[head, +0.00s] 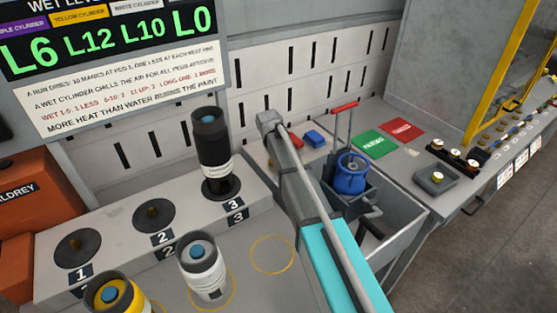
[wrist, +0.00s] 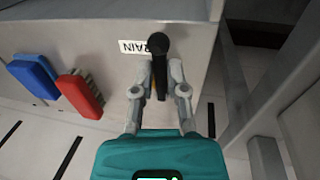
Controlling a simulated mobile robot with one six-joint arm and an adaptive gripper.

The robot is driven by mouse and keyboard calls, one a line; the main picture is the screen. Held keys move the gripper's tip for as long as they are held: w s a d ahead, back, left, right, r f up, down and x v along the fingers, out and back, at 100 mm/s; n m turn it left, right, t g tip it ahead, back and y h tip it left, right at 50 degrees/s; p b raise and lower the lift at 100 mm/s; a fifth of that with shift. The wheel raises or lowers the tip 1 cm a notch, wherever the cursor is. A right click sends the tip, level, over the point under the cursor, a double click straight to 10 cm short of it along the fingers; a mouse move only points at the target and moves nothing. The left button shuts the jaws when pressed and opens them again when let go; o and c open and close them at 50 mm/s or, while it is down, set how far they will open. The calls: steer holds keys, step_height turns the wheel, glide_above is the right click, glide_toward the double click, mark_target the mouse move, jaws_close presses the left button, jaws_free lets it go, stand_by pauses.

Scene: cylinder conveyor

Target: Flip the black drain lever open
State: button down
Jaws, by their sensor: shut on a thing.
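The black drain lever (wrist: 158,48) stands at a white label reading DRAIN (wrist: 131,47), partly covered, on a light grey surface in the wrist view. My gripper (wrist: 160,72) is shut on the lever, with one finger on each side of it. The lever's rounded black end shows beyond the fingertips; its lower part is partly hidden between the fingers. In the head view my arm hides the lever and the gripper.
A blue block (wrist: 34,76) and a red brush (wrist: 80,94) lie left of the gripper. A black cylinder (head: 210,150) stands on position 3; white (head: 204,273) and yellow (head: 112,297) cylinders are nearer.

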steer(key=shift+s, duration=0.15)
stand_by(0.3)
steer(key=c, duration=0.7)
jaws_free()
steer(key=shift+o, duration=0.2)
steer(key=shift+d, duration=0.1)
